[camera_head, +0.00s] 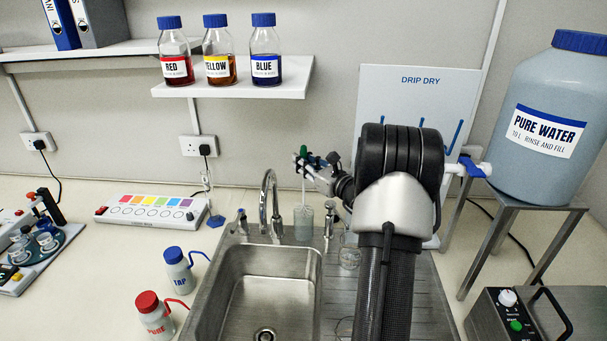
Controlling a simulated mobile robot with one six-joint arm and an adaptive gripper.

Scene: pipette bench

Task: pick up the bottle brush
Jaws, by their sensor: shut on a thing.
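My gripper (303,163) is at the end of my arm, behind the sink and left of the drying board. It is shut on a thin upright thing with a green top, which I take to be the bottle brush (304,184). Its pale shaft runs down from the jaws towards a glass jar (303,226) behind the sink. The jar looks greenish and translucent. I cannot tell whether the lower end of the brush is inside the jar or above it. The jaws hide part of the upper shaft.
The tap (270,205) stands just left of the jar, with the sink (262,290) in front. A glass beaker (349,250) is to the right, near my arm. The DRIP DRY board (400,95) and PURE WATER tank (545,115) are further right.

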